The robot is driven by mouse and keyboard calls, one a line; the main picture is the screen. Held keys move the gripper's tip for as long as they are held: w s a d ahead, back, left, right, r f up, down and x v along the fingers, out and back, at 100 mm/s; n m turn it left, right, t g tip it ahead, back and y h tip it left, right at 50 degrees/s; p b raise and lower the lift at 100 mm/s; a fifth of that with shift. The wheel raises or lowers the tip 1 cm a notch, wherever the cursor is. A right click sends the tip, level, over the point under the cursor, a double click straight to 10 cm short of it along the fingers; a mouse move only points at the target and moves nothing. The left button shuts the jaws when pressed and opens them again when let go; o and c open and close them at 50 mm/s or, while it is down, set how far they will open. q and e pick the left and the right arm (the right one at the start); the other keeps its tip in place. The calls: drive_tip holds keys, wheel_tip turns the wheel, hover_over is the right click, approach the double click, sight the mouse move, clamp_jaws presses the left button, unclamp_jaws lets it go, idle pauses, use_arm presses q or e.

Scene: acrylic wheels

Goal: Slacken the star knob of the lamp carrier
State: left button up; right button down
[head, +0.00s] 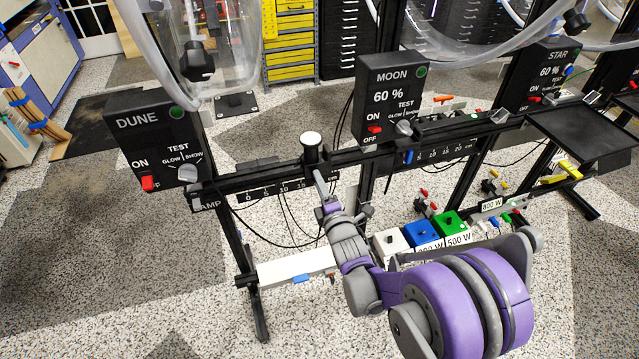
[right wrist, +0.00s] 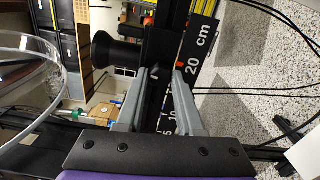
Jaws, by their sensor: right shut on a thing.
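The lamp carrier (head: 312,158) sits on the black rail of the DUNE stand, bearing a short black lamp (head: 311,141) with a white top. In the right wrist view the carrier is a dark block (right wrist: 157,48), with the black lamp (right wrist: 117,53) to its left. My right gripper (head: 321,188) is at the front of the carrier. In the right wrist view its grey fingers (right wrist: 160,75) stand apart on either side of a dark part at the carrier, where the star knob is. The knob's shape is mostly hidden between them. My left gripper is not in view.
The DUNE box (head: 150,140) stands at the rail's left end, the MOON box (head: 391,95) behind to the right. A scale (head: 265,192) runs along the rail. White, blue and green blocks (head: 422,234) lie right of my arm. Cables hang below the rail.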

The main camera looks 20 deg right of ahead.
idle(0.4)
drive_tip(key=c, duration=0.5)
unclamp_jaws()
drive_tip(key=shift+c, duration=0.2)
drive_tip(key=s, duration=1.1)
drive_tip(key=shift+d, duration=0.2)
